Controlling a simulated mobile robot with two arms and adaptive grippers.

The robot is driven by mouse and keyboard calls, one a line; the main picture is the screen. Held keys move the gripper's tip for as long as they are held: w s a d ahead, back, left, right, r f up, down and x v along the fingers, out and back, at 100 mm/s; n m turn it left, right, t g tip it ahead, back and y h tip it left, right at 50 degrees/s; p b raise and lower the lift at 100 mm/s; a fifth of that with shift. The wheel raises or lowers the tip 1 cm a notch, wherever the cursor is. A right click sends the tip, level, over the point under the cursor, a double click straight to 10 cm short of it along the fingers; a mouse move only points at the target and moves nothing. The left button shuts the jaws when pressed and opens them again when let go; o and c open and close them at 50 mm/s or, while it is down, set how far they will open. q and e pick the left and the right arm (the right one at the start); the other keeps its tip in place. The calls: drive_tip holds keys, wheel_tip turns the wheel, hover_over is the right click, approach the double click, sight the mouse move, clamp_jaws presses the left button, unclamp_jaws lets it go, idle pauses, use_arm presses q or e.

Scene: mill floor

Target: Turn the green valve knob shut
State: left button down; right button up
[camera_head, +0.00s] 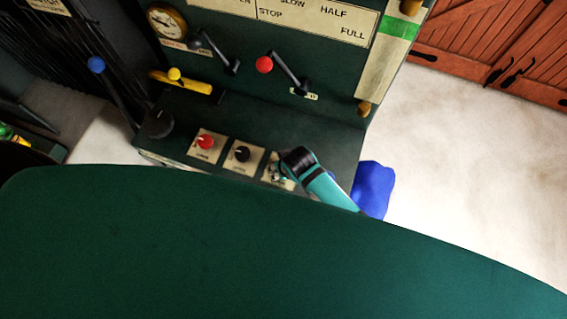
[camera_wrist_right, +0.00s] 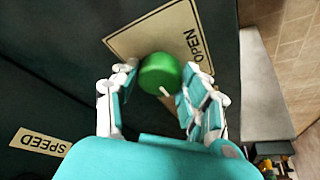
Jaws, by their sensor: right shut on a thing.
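The green valve knob (camera_wrist_right: 160,70) sits on a cream plate (camera_wrist_right: 150,33) marked OPEN in the right wrist view. A pale pointer sticks out from its lower side in that picture, away from the word OPEN. My right gripper (camera_wrist_right: 157,80) has its fingers on either side of the knob, shut on it. In the head view my right gripper (camera_head: 277,173) is at the rightmost plate of the panel's low shelf, and the knob is mostly hidden there. My left gripper is not in view.
A red knob (camera_head: 206,141) and a black knob (camera_head: 242,153) stand left of my gripper. Above are a red-tipped lever (camera_head: 264,64), a yellow handle (camera_head: 180,79) and a gauge (camera_head: 166,22). A blue object (camera_head: 373,188) is beside my right arm. Pale floor (camera_head: 470,150) lies open to the right.

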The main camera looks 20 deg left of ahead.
idle(0.3)
drive_tip(key=o, duration=1.1)
drive_tip(key=shift+o, duration=0.2)
drive_tip(key=shift+r, duration=0.1)
drive_tip(key=v, duration=1.2)
